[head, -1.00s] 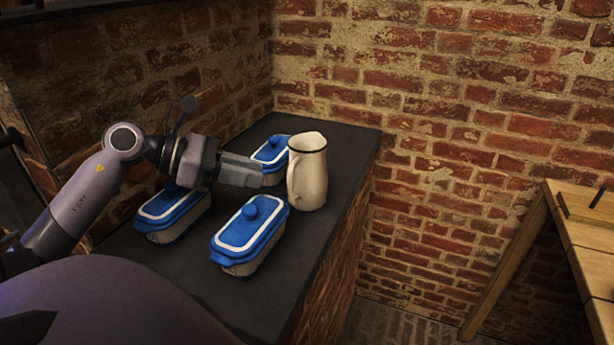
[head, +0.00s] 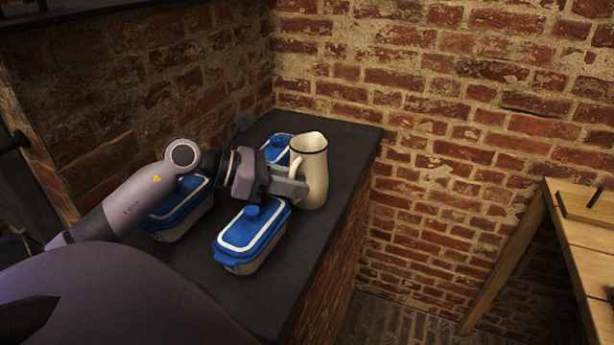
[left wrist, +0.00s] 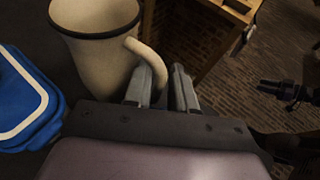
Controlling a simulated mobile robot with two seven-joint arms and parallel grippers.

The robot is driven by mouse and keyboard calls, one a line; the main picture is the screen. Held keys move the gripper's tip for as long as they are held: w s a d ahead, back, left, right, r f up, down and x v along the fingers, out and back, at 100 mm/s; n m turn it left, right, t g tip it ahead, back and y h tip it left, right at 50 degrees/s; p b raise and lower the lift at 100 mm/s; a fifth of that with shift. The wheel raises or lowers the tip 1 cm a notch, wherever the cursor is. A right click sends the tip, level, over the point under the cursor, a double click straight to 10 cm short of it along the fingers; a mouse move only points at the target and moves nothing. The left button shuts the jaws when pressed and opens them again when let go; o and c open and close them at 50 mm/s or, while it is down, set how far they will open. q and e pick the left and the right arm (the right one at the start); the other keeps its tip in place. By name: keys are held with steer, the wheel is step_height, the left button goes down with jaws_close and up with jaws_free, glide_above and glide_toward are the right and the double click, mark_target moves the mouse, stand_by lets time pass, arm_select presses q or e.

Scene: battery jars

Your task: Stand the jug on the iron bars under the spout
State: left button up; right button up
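The cream jug (head: 314,172) with a dark rim stands upright at the right edge of the dark counter. Its handle faces my left gripper (head: 300,184). In the left wrist view the jug (left wrist: 95,55) is at the upper left, and its handle comes down beside the left finger, toward the gap between the two fingers. My left gripper (left wrist: 165,85) is open there, its fingers apart; whether either touches the handle I cannot tell. My right gripper is not in the head view. I cannot make out the iron bars or the spout.
Blue-lidded dishes (head: 250,235) stand on the counter (head: 275,300) close around the jug and my left arm. Brick walls (head: 440,110) rise behind and to the left. A wooden bench (head: 585,245) bearing a dark flat object (head: 592,207) is at the right, across open floor.

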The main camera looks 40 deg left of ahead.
arm_select(q)
jaws_close()
